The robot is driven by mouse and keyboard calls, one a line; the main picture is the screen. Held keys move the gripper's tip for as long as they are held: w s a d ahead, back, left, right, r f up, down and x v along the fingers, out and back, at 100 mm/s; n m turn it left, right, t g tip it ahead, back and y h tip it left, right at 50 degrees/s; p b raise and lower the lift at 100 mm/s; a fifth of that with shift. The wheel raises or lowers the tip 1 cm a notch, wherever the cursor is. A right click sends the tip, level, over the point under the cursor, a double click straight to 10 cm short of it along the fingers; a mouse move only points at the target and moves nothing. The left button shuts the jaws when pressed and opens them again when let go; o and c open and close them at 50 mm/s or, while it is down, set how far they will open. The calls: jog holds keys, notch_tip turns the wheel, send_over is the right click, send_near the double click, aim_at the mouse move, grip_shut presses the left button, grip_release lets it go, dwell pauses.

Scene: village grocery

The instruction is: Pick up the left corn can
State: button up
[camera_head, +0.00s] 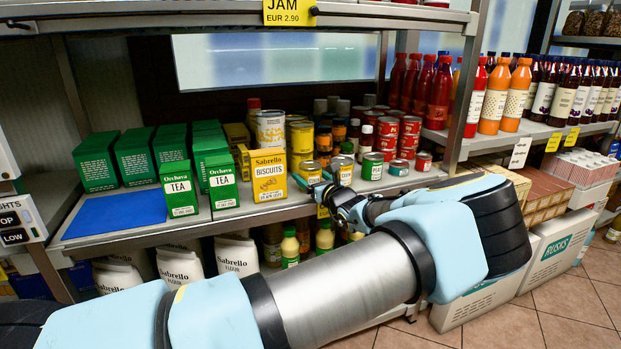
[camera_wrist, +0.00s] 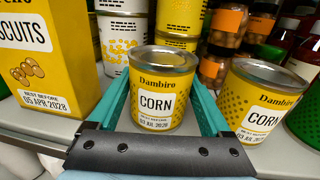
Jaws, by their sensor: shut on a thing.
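The left corn can (camera_wrist: 161,92), yellow with a silver lid and a white CORN label, stands upright between my gripper's teal fingers in the wrist view. My gripper (camera_wrist: 161,100) is shut on it, one finger on each side. In the head view the left corn can (camera_head: 311,171) shows at the shelf's front, with my gripper (camera_head: 313,181) at it. I cannot tell any gap between can and shelf. A second corn can (camera_wrist: 257,105) stands to its right, apart from the held can; it also shows in the head view (camera_head: 342,170).
A yellow biscuits box (camera_wrist: 40,60) stands close on the left. Taller yellow-and-white cans (camera_wrist: 122,40) and jars (camera_wrist: 228,25) stand behind. In the head view a green pea can (camera_head: 372,167) is further right, and the upper shelf (camera_head: 200,8) hangs above.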

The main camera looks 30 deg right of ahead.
jog(key=c, duration=0.7)
jog(key=shift+c, duration=0.2)
jog(key=shift+r, duration=0.1)
